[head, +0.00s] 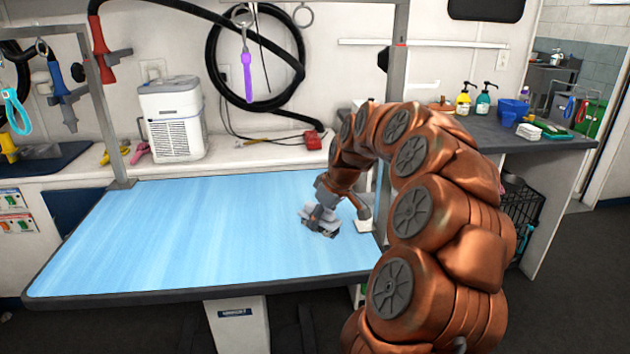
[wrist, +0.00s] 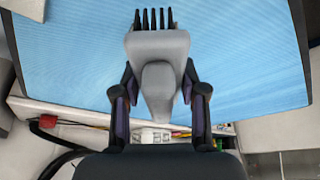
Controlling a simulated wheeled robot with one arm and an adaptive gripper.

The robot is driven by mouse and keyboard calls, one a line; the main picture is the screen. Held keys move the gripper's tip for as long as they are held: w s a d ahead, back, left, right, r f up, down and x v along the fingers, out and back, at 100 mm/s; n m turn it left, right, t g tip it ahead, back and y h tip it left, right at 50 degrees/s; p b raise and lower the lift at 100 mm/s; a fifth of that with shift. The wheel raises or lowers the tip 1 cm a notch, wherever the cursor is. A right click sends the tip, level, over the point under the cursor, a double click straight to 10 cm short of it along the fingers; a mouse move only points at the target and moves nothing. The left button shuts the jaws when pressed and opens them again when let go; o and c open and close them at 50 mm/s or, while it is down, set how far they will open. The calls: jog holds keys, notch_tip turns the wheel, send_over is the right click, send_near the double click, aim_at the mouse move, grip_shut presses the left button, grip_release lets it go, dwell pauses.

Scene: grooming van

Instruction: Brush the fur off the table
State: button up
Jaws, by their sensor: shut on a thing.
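The blue grooming table (head: 180,235) fills the middle of the head view, and its surface also shows in the wrist view (wrist: 70,60). My gripper (head: 326,198) is over the right part of the table. In the wrist view my gripper (wrist: 159,88) is shut on a grey brush (wrist: 158,45), one finger on each side of its handle. The brush's black bristles point toward the top of that view. In the head view the brush (head: 318,222) is at the table surface; I cannot tell if it touches. I can make out no clear fur on the table.
A small pale block (head: 363,226) lies at the table's right edge, beside a grey post. A white machine (head: 172,120) stands on the counter behind. Bottles (head: 483,100) stand on the dark counter at right. The left and middle of the table are clear.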

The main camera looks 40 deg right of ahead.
jog(key=shift+r+p, duration=0.55)
jog(key=shift+r, duration=1.55)
